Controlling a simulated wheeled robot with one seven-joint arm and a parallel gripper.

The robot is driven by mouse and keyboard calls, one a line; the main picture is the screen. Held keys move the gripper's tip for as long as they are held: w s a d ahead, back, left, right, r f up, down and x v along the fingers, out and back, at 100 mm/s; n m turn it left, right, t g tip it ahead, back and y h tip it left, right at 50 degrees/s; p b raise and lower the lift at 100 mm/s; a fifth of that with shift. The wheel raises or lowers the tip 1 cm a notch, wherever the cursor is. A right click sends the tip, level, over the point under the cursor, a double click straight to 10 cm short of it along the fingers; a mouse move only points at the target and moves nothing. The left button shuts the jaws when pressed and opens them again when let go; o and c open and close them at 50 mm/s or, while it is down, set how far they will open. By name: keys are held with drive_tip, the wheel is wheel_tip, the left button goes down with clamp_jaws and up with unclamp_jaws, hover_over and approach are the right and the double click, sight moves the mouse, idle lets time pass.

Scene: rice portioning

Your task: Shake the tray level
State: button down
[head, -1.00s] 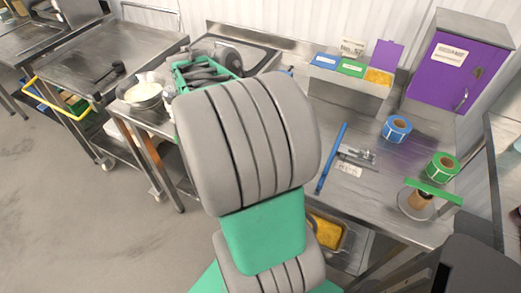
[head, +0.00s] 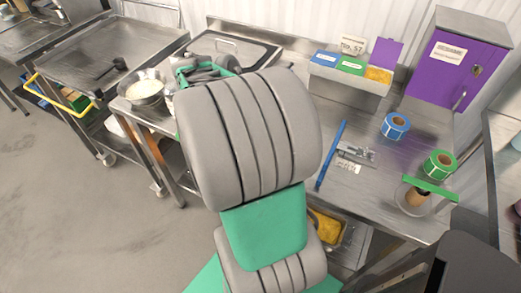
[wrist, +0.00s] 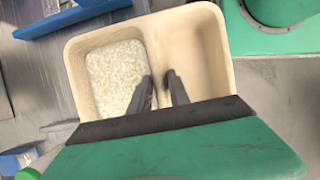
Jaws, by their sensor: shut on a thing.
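The tray (wrist: 212,84) is beige with two compartments and shows in the wrist view. White rice (wrist: 117,76) lies in its left compartment, spread fairly flat. The right compartment looks empty. My gripper (wrist: 162,88) is shut on the tray at the divider, with one dark finger on each side of it. The tray's near edge is hidden behind the gripper's body. In the head view my arm hides the tray and the fingertips.
A metal bowl of white rice (head: 146,88) stands at the left end of the counter. Blue (head: 395,126) and green (head: 439,165) tape rolls, a blue bar (head: 331,155) and a bin of lidded compartments (head: 349,82) are on the right. Bare counter (head: 372,190) shows between them.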

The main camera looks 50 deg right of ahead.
drive_tip(key=shift+w+d+r+p, duration=0.1)
drive_tip(key=shift+d+r+p, duration=0.25)
drive_tip(key=shift+d+p, duration=0.4)
drive_tip(key=shift+d+f, duration=0.15)
drive_tip(key=shift+d, duration=0.2)
drive_tip(key=a, duration=0.3)
drive_tip(key=shift+s, duration=0.2)
drive_tip(key=d+p, duration=0.2)
drive_tip(key=shift+w+d+p, duration=0.2)
drive_tip(key=shift+d+p, duration=0.05)
drive_tip(key=shift+p, duration=0.1)
drive_tip(key=shift+d, duration=0.25)
drive_tip(key=a+p, duration=0.1)
drive_tip(key=a, duration=0.2)
drive_tip(key=shift+s, duration=0.2)
drive_tip(key=shift+d+p, duration=0.4)
drive_tip(key=shift+d, duration=0.15)
drive_tip(key=shift+w+d+f, duration=0.2)
drive_tip(key=shift+d, duration=0.1)
drive_tip(key=shift+s+a, duration=0.1)
